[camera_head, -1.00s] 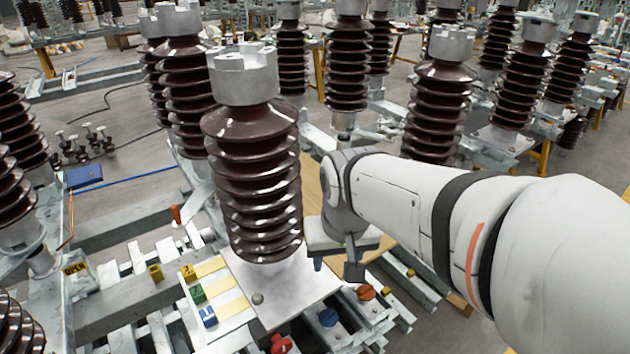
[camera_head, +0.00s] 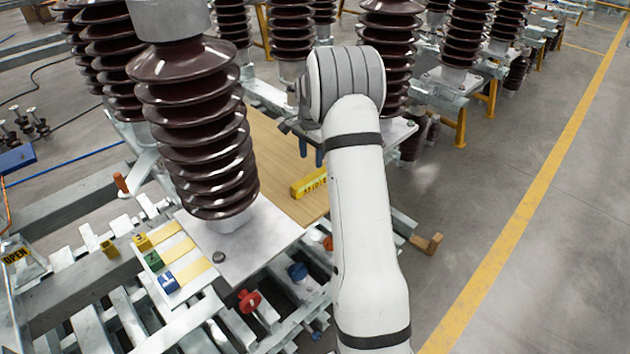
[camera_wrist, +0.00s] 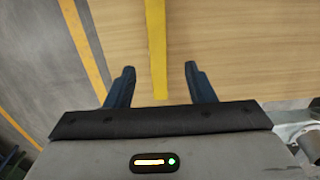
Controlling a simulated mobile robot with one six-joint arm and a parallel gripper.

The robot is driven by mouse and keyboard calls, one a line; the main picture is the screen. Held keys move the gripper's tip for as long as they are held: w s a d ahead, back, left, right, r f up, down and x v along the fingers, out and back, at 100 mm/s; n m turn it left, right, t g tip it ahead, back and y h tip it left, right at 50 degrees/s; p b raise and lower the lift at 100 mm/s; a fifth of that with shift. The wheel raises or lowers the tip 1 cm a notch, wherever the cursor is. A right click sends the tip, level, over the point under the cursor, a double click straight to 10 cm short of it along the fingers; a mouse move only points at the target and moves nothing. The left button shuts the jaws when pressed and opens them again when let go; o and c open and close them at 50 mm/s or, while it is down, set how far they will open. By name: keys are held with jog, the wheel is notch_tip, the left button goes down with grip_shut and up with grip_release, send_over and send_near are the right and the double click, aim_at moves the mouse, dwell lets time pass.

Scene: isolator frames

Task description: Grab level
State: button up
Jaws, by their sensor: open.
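The level, a yellow bar with dark markings (camera_head: 309,184), lies on a wooden board (camera_head: 272,166) beside the large brown insulator. In the wrist view the level (camera_wrist: 156,50) is a yellow strip running down from the top edge, and its near end lies between my fingers in the picture. My gripper (camera_head: 312,152) is over the board, above and behind the level in the head view, partly hidden by my arm. In the wrist view my gripper (camera_wrist: 158,72) has its two dark fingers apart, with nothing held between them.
A ribbed brown insulator (camera_head: 195,130) stands on a metal plate left of the board. Further insulators stand behind. Red (camera_head: 249,301) and blue (camera_head: 297,271) knobs sit on the metal frame in front. Open grey floor with a yellow line (camera_head: 520,220) lies to the right.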

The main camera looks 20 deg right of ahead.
aim_at(313, 174)
jog(key=shift+w+d+f+m, duration=0.15)
jog(key=shift+d+f, duration=0.1)
jog(key=shift+f, duration=0.25)
jog(key=shift+w+d+f+m, duration=0.15)
jog(key=shift+d+f, duration=0.05)
jog(key=shift+f, duration=0.25)
notch_tip(313, 174, down, 7)
jog(key=shift+s+f, duration=0.1)
grip_shut()
